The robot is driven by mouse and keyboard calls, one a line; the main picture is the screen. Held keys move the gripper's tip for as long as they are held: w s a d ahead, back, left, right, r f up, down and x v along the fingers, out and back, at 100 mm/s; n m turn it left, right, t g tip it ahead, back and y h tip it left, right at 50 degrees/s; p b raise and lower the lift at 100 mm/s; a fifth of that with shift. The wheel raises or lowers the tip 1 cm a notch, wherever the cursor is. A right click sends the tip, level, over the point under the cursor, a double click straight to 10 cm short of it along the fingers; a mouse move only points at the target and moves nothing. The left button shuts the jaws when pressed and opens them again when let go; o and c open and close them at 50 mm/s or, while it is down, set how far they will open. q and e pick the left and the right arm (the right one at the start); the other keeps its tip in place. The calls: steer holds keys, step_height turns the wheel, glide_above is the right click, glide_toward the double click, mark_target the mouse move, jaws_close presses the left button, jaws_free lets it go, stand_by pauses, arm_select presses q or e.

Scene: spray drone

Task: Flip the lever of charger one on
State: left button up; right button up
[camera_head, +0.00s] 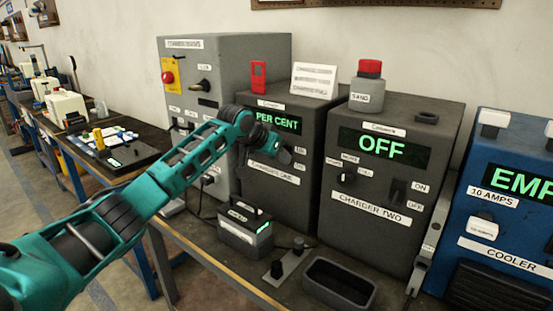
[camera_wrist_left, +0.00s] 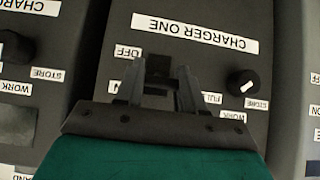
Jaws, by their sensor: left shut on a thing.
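Charger one (camera_head: 309,207) is a dark grey box with a green display ending in "PER CENT". Its upside-down "CHARGER ONE" label (camera_wrist_left: 194,31) shows in the left wrist view. My left gripper (camera_head: 284,155) is at the right side of its front, beside small labels. In the left wrist view my left gripper (camera_wrist_left: 158,90) is shut on the dark lever (camera_wrist_left: 158,68), between its fingertips. An "OFF" label (camera_wrist_left: 128,52) is beside the fingers. The lever is hidden behind the gripper in the head view, and its exact tilt cannot be told. My right gripper is not in view.
Charger two (camera_head: 378,222) stands right of charger one and its display reads "OFF". A blue cooler (camera_head: 505,225) is further right. A small battery-like box (camera_head: 240,240) and an empty dark tray (camera_head: 340,300) are on the bench in front.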

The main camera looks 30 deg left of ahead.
arm_select(q)
steer(key=shift+w+r+g, duration=0.1)
steer(key=shift+r+g, duration=0.15)
steer(key=shift+g, duration=0.35)
steer(key=o, duration=1)
steer(key=shift+o, duration=0.2)
steer(key=v, duration=1.3)
steer(key=shift+w+r, duration=0.15)
steer(key=shift+w, duration=0.05)
steer(key=shift+d, duration=0.1)
